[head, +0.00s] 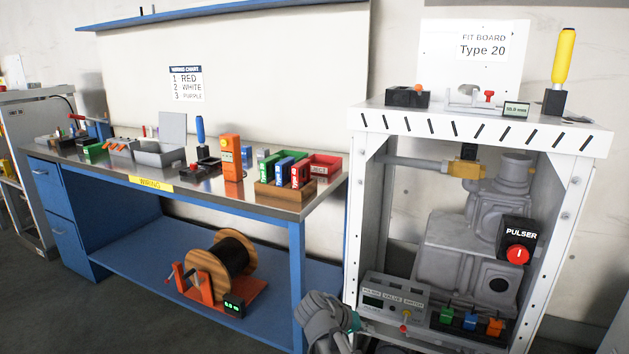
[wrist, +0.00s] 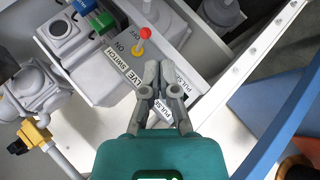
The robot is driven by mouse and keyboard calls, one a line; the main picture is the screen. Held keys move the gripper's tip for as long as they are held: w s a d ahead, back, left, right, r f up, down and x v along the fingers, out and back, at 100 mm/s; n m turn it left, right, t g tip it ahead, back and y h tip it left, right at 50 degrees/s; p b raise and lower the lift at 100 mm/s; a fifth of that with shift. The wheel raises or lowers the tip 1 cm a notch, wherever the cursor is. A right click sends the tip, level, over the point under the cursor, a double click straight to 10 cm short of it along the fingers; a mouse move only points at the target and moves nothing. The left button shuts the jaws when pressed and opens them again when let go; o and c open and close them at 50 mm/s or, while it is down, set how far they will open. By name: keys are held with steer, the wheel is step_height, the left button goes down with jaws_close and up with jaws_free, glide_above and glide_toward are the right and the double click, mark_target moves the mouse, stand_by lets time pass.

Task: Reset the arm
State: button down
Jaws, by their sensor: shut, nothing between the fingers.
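My gripper (wrist: 152,78) is shut and empty in the wrist view, its grey fingertips together over the edge of the grey valve switch box. In the head view my arm's end shows at the bottom centre, just left of the dispenser frame, and its fingertips are not clear there. The valve switch box (head: 396,297) sits low in the white dispenser frame (head: 590,142). Its yellow and red toggle also shows in the wrist view (wrist: 141,47), slightly beyond and left of the fingertips. The fingers partly cover the box's labels.
A black pulser with a red knob (head: 518,253) is on the frame's right side. Green, blue and orange blocks (head: 470,322) stand in a row beside the switch box. A blue workbench (head: 296,262) with a cable reel (head: 214,262) below is to the left.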

steer(key=shift+s+d+f+g+y, duration=1.7)
steer(key=shift+s+f+y, duration=1.65)
steer(key=shift+s+y, duration=1.25)
step_height(320, 180, up, 34)
steer(key=p, duration=3.4)
steer(key=shift+w, duration=0.35)
